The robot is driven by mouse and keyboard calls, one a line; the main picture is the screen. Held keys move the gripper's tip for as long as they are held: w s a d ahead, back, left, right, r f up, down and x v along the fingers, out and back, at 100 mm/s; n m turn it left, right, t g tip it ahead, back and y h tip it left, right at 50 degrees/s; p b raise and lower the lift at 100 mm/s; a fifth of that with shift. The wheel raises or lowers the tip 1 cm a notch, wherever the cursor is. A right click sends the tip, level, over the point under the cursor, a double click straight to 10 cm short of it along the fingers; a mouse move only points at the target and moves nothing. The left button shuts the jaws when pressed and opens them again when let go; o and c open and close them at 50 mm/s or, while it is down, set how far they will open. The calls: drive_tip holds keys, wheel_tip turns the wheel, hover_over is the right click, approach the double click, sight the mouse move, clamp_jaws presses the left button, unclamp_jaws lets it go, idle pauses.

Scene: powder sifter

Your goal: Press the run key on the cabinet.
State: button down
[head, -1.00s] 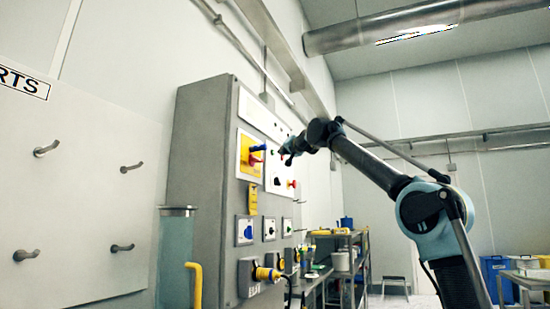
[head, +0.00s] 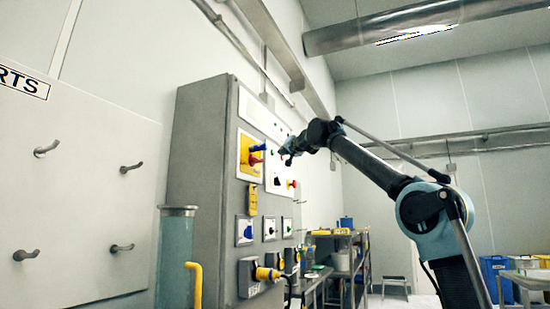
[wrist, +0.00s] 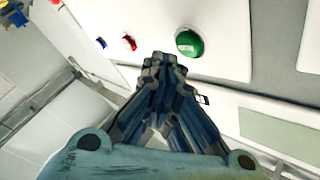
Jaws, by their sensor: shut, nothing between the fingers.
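The grey cabinet (head: 200,160) stands left of centre in the head view, its control face turned to the right. My gripper (head: 286,152) is in front of the upper part of that face. In the wrist view my gripper (wrist: 163,62) is shut and empty, its fingertips pointing at the panel. A round green key (wrist: 189,43) sits on a white plate just beyond and right of the fingertips. I cannot tell whether they touch it. A small red button (wrist: 129,42) and a blue one (wrist: 101,42) lie to the left. No label on the green key is readable.
A yellow plate with a red and blue handle (head: 252,155) and a red knob (head: 291,184) are on the cabinet face. A yellow plug (head: 265,273) sticks out lower down. A shelf with items (head: 345,258) stands behind. A glass cylinder (head: 176,255) stands left.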

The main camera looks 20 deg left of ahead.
drive_tip(key=shift+a, duration=0.1)
drive_tip(key=shift+s+a+r, duration=0.1)
drive_tip(key=shift+s+a, duration=0.1)
drive_tip(key=shift+a, duration=0.3)
drive_tip(key=shift+a, duration=0.4)
idle(0.8)
drive_tip(key=shift+d, duration=0.9)
drive_tip(key=shift+s+d, duration=0.15)
drive_tip(key=shift+d, duration=2.35)
drive_tip(key=shift+d, duration=0.1)
